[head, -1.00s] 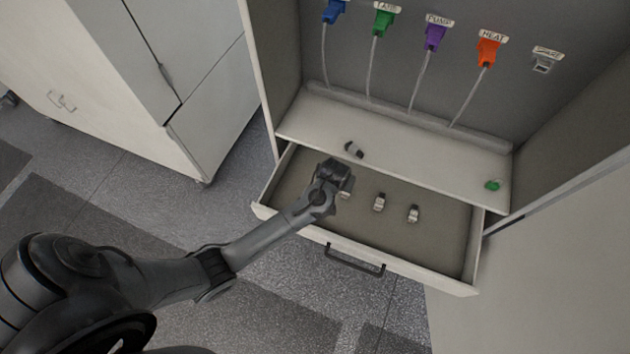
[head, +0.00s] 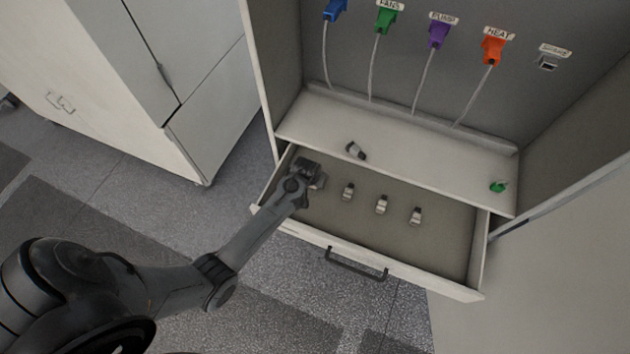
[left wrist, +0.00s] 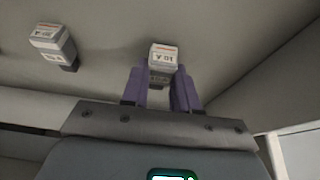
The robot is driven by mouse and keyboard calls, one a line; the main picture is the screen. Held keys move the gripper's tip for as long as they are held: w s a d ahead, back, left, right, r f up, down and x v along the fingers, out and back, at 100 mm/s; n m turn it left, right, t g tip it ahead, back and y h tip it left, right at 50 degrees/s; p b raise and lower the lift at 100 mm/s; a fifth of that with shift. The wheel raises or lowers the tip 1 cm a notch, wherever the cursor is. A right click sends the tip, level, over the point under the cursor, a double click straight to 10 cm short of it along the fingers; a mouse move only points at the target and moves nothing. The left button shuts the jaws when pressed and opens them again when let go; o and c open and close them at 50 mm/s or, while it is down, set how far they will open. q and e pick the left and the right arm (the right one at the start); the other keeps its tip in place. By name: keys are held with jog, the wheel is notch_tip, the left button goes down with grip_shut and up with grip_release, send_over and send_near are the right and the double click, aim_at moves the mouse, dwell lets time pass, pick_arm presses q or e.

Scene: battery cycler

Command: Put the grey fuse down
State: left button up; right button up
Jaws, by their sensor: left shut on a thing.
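My left gripper (head: 314,178) is inside the open drawer (head: 440,240), at its left end. In the left wrist view my left gripper (left wrist: 162,82) is shut on a grey fuse (left wrist: 163,57) with a white and red label, held between its two purple fingers. I cannot tell whether this fuse touches the drawer floor. In the head view my gripper hides it. Another fuse (head: 348,191) stands in the drawer just right of the gripper, and a similar fuse (left wrist: 52,42) shows left of the fingers in the left wrist view. My right gripper is not in view.
Two more fuses, one near (head: 382,204) and one farther right (head: 416,216), stand in the drawer. A grey-and-white piece (head: 356,150) and a green piece (head: 498,187) lie on the shelf (head: 420,165) above. The drawer's right end is clear. Coloured plugs hang on the back panel.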

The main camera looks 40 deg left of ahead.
pick_arm(q)
jog(key=shift+f, duration=0.35)
jog(key=shift+f, duration=0.15)
jog(key=o, duration=1)
